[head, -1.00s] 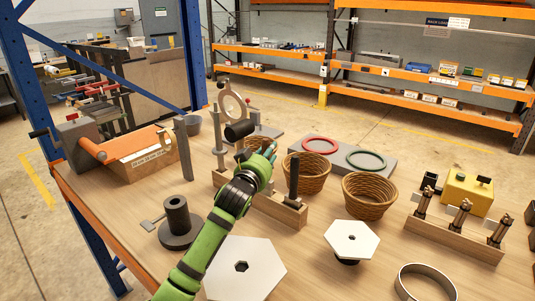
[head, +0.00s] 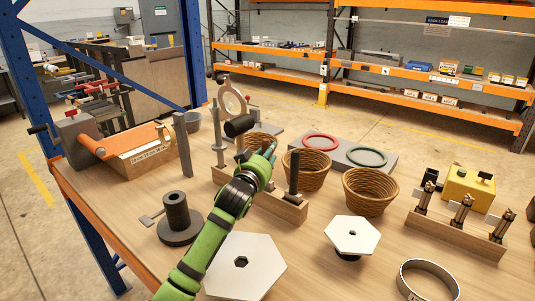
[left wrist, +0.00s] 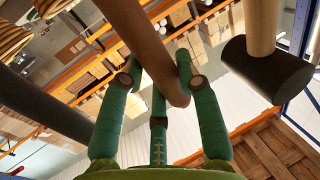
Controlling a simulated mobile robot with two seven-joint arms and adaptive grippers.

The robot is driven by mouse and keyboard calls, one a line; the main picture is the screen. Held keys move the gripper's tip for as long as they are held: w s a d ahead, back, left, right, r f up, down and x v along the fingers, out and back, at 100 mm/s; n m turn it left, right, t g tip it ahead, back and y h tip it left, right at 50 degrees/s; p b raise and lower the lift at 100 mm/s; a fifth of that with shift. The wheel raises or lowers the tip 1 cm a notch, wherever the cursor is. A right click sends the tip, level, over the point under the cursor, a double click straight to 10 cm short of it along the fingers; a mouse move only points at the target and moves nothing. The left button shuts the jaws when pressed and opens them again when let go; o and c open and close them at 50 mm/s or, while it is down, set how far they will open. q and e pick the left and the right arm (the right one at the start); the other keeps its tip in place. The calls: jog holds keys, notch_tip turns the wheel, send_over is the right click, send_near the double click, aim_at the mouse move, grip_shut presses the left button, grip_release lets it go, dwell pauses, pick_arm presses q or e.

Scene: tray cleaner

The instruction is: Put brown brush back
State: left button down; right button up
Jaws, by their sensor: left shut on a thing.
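My left gripper (head: 268,158) is green and reaches over the wooden rack (head: 284,208) in the head view. In the left wrist view its fingers (left wrist: 165,85) are shut around a smooth brown rod (left wrist: 145,40), which looks like the brown brush's handle. The brush's other end is out of that view, and in the head view my gripper hides most of it. A black-headed mallet (head: 239,126) stands just left of the gripper; its black head (left wrist: 265,75) and pale handle also show in the left wrist view. My right gripper is not in view.
A dark upright post (head: 293,172) stands at the rack's right end. Two wicker baskets (head: 369,190) are to the right. A black spool-like stand (head: 178,218) and white hexagonal plates (head: 352,235) are nearer. Bare tabletop (head: 315,270) lies between the plates.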

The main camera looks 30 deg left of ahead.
pick_arm(q)
jog(key=shift+f, duration=0.1)
jog(key=c, duration=0.8)
grip_release()
